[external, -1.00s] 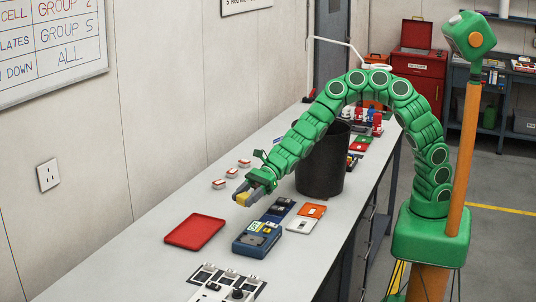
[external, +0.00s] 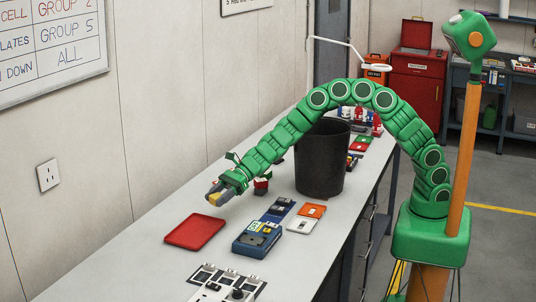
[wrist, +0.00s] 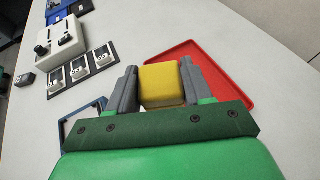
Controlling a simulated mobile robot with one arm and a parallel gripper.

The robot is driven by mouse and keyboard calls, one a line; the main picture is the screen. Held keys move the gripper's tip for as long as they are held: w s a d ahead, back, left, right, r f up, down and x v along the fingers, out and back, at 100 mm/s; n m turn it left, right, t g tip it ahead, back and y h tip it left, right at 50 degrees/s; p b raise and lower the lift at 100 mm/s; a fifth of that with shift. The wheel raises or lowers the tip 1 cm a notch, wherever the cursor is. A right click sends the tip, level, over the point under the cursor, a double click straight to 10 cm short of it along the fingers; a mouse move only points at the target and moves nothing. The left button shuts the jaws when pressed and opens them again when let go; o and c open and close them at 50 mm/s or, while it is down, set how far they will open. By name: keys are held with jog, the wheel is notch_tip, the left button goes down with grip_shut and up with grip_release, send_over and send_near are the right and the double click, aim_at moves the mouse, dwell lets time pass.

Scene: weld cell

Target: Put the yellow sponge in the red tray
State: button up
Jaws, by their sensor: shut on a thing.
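The yellow sponge (wrist: 162,84) is held between the two grey fingers of my gripper (external: 213,196). In the external view only a small part of the sponge (external: 215,198) shows at the fingertips. My gripper is shut on it and holds it above the table. The red tray (external: 195,232) lies flat and empty on the table, just in front of and below the gripper in the external view. In the wrist view the red tray (wrist: 228,83) shows behind and to the right of the sponge, partly hidden by the right finger.
A blue device (external: 257,238) stands right of the tray, with white and orange boxes (external: 302,226) beside it. A control panel with switches (external: 226,286) is at the near edge. A black bin (external: 322,160) stands farther back. The table left of the tray is clear.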

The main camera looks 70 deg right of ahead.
send_over(196, 231)
jog(key=f, duration=0.6)
jog(key=shift+s+f, duration=0.3)
jog(key=shift+f, duration=0.05)
jog(key=shift+w+a+f, duration=0.15)
jog(key=shift+w+f, duration=0.15)
jog(key=shift+f, duration=1.6)
jog(key=shift+f, duration=0.1)
jog(key=o, duration=1)
